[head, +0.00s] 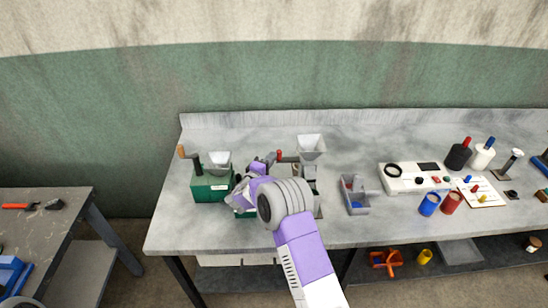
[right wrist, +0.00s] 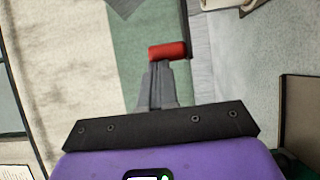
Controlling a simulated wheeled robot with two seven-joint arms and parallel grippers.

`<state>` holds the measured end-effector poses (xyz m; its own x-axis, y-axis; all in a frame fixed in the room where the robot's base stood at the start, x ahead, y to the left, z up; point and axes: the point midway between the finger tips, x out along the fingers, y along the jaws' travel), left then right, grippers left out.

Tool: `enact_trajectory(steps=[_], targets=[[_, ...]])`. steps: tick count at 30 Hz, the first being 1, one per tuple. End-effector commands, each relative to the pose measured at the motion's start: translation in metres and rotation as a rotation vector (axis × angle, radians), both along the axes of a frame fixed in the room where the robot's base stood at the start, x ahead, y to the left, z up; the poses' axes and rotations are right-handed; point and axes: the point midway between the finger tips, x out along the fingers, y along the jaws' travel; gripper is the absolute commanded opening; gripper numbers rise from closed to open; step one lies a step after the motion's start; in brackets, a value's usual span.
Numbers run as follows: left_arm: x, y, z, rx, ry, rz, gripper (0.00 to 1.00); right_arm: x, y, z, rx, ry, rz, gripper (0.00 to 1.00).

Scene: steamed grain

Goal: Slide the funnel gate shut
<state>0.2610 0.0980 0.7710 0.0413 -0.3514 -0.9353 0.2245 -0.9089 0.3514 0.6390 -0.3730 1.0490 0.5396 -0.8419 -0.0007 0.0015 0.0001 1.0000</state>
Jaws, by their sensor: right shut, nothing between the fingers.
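A red handle (head: 288,158) sticks out to the left below the right funnel. My right gripper (head: 271,158) is beside this handle, its fingers shut and empty. In the right wrist view a red cylindrical knob (right wrist: 167,50) shows just beyond the closed fingertips (right wrist: 158,68); I cannot tell whether they touch. The gate plate itself is not clear. My left gripper is not in view.
A grey divided bin (head: 355,205) stands right of my arm. Farther right are a white device (head: 397,183), blue (head: 429,204) and red (head: 451,203) cups, and black (head: 458,156) and white (head: 482,155) bottles. The bench's front middle is fairly clear.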

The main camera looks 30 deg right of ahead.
Motion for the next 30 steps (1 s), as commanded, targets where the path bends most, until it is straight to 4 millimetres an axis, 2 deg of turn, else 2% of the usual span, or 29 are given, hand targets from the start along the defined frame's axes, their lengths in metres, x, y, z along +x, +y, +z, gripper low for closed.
enact_trajectory(steps=[14, 20, 30], targets=[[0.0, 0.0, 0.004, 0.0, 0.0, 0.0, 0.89, 0.001, 0.004, 0.002, -0.004, -0.003, -0.001, 0.0], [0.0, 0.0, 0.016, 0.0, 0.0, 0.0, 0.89, 0.002, 0.032, 0.003, -0.004, 0.0, -0.008, 0.0], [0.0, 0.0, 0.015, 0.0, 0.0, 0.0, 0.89, -0.038, 0.095, 0.001, -0.003, -0.001, -0.009, 0.0]])
